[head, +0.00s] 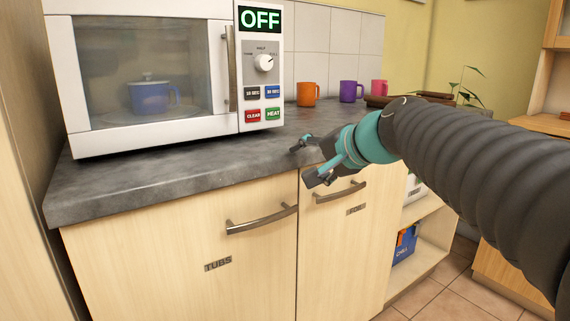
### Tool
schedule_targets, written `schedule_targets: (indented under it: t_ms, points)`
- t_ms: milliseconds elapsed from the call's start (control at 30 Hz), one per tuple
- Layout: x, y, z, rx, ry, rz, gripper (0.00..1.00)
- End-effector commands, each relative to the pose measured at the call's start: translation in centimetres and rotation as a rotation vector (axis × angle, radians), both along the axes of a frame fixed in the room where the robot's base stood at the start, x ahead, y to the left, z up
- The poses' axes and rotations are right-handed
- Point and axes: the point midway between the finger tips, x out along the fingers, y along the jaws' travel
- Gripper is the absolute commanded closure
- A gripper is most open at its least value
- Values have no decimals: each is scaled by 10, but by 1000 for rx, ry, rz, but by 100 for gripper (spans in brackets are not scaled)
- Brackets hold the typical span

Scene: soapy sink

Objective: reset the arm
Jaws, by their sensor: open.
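My gripper (306,163) is at the end of my dark ribbed arm, which reaches in from the right side of the head view. Its teal wrist and dark fingers are in front of the counter's front edge, above the drawer handles. The fingers are spread open with nothing between them. Whether a finger touches the counter edge cannot be told.
A white microwave (160,137), door closed and display reading OFF, stands on the grey counter (130,180) with a blue lidded mug (150,97) inside. Cabinet handles (262,220) stick out below.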

Motion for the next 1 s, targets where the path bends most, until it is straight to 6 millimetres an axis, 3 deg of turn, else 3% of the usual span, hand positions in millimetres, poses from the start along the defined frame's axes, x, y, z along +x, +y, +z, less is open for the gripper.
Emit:
schedule_targets:
  t_ms: [100, 300, 500, 600, 700, 1000]
  points:
    - [-37, -15, -56, -218, 52, 71, 37]
    - [-117, -54, -146, -589, 155, 221, 37]
    - [-205, -99, -217, -894, 255, 350, 37]
    - [-230, -110, -231, -956, 267, 361, 37]
    - [-240, -110, -230, -964, 249, 349, 37]
    - [-242, -109, -222, -964, 222, 334, 37]
